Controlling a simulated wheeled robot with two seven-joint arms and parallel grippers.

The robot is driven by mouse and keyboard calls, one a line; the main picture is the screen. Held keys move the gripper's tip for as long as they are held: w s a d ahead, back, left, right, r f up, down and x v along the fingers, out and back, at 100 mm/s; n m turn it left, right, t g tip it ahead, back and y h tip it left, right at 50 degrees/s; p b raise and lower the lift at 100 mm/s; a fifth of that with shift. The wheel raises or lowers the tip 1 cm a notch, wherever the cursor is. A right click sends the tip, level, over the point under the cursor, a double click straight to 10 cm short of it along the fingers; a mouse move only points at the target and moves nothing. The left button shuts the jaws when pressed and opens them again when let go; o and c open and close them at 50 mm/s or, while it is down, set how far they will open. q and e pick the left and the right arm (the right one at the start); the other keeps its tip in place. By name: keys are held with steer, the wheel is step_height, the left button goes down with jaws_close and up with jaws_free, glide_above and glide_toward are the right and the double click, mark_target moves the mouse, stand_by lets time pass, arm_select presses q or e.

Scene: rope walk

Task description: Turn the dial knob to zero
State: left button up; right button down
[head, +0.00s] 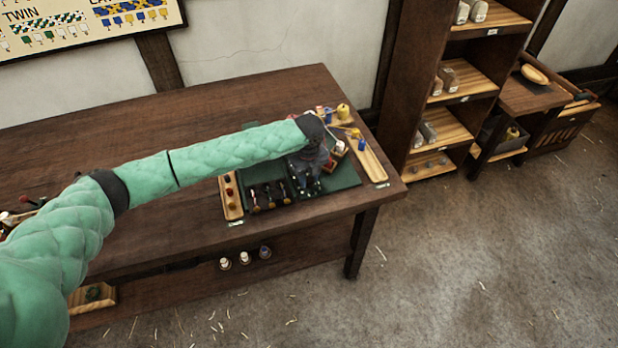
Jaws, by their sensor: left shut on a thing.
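My left arm reaches across the wooden workbench (150,125) from the left. My left gripper (309,186) points down over the green mat (343,174) near the bench's right end. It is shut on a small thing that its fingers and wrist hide. I cannot make out the dial knob or its scale; the gripper and arm cover that part of the mat. My right gripper is not in view.
A wooden tray with small coloured pieces (231,199) lies left of the mat, and dark-handled tools (270,196) lie on its front part. Another wooden tray (372,165) and a yellow spool (343,111) are at the right. A shelf unit (410,60) stands beyond.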

mark_target(309, 179)
arm_select(q)
steer(key=shift+w+r+m, duration=0.1)
steer(key=shift+r+m, duration=0.05)
steer(key=shift+m, duration=0.15)
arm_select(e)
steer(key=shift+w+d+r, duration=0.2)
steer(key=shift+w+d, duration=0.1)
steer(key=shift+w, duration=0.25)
arm_select(q)
steer(key=o, duration=1)
steer(key=shift+c, duration=0.2)
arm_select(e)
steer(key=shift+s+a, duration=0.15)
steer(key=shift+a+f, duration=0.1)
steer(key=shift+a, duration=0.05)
arm_select(q)
steer(key=shift+r, duration=0.1)
steer(key=shift+r+b, duration=1.45)
steer(key=shift+r, duration=2.3)
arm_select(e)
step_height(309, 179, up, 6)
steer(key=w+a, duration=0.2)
